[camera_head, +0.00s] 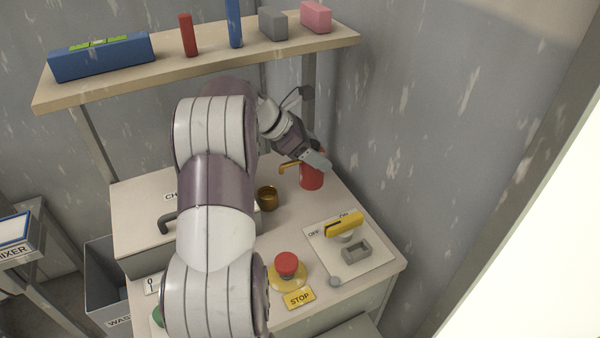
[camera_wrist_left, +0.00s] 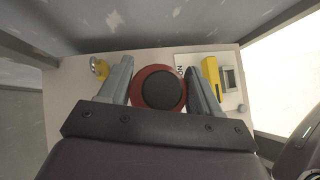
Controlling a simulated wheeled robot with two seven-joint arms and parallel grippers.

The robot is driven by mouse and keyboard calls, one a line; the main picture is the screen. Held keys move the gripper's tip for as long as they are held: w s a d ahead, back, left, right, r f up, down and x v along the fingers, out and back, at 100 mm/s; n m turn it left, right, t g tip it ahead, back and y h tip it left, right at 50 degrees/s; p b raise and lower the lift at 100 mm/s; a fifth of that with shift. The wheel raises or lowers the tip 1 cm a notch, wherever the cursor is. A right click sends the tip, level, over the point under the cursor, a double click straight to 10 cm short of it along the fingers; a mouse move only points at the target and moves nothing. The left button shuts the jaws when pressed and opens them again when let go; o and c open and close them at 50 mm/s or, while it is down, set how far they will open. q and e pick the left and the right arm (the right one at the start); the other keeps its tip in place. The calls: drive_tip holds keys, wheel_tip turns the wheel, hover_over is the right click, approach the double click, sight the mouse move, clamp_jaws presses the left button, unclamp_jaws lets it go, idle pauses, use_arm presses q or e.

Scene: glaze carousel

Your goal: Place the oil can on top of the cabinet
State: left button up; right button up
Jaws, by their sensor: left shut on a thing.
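The oil can (camera_head: 311,177) is red, with an orange piece sticking out at its left. It stands upright at the back right of the worktop; I cannot tell whether its base touches the surface. My left gripper (camera_head: 316,161) is shut on it near its top. In the left wrist view the red can with a dark round top (camera_wrist_left: 158,90) sits between the two fingers (camera_wrist_left: 158,96). A pale box-like cabinet (camera_head: 135,205) with a dark handle and a label starting "CH" stands at the left, partly hidden by my arm. My right gripper is out of view.
A brass cup (camera_head: 267,197) stands left of the can. A yellow-handled switch panel (camera_head: 345,262) and a red stop button (camera_head: 287,264) are in front. A shelf (camera_head: 200,68) with several objects hangs above. A grey wall is close behind and right.

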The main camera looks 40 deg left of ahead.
use_arm(q)
drive_tip(key=shift+s+a+f, duration=0.1)
drive_tip(key=shift+a+f, duration=0.65)
drive_tip(key=shift+f, duration=0.4)
drive_tip(key=shift+a+f, duration=0.75)
drive_tip(key=shift+f, duration=0.45)
drive_tip(key=shift+s+a+f, duration=0.1)
drive_tip(key=shift+a+f, duration=0.65)
drive_tip(key=shift+f, duration=0.4)
drive_tip(key=o, duration=1.1)
drive_tip(key=shift+w, duration=0.1)
drive_tip(key=shift+o, duration=0.2)
drive_tip(key=shift+r, duration=0.25)
drive_tip(key=v, duration=0.7)
drive_tip(key=shift+a+r, duration=0.1)
drive_tip(key=shift+r, duration=0.05)
